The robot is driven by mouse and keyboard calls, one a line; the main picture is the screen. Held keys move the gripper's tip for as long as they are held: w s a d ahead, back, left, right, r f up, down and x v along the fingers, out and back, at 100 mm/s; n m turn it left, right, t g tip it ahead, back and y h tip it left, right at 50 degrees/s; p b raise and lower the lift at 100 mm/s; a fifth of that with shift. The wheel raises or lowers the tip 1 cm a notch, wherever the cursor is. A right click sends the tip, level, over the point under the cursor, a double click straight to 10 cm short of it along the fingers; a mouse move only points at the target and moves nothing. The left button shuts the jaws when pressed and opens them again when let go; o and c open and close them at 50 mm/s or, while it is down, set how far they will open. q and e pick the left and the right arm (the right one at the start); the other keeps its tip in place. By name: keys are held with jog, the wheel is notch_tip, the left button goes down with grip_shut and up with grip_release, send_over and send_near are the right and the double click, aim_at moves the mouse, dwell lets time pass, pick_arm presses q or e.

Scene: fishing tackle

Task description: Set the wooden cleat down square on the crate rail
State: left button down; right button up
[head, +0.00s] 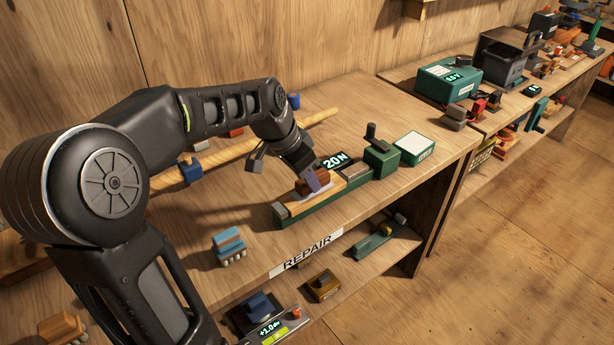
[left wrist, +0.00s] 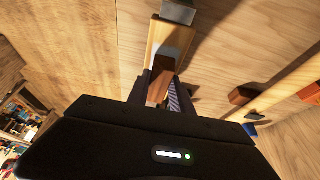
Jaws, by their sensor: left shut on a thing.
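My left gripper (head: 313,182) is shut on a reddish-brown wooden cleat (head: 302,188) over the crate rail. The rail is a pale wooden strip (head: 327,193) on a long green base on the bench. In the left wrist view the cleat (left wrist: 159,88) sits between the two dark fingers (left wrist: 162,90), and the rail (left wrist: 171,34) runs away beyond it. The cleat looks roughly in line with the rail. I cannot tell whether its underside touches the rail, because the fingers and the cleat hide the contact. My right gripper is not in view.
A "20N" display (head: 335,160) and a green clamp block (head: 381,158) stand close behind the rail. A green box (head: 415,148) is further right. A blue brush-like block (head: 229,246) stands near the front edge. A long wooden pole (head: 230,156) lies behind my arm.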

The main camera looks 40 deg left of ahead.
pick_arm(q)
jog(key=shift+f, duration=0.4)
jog(key=c, duration=1.1)
grip_release()
jog(key=shift+o, duration=0.2)
jog(key=d+v, duration=0.1)
jog(key=v, duration=0.6)
jog(key=shift+a+r+b, duration=0.3)
jog(key=shift+a+r, duration=0.15)
jog(key=shift+a, duration=0.05)
jog(key=shift+s, duration=0.2)
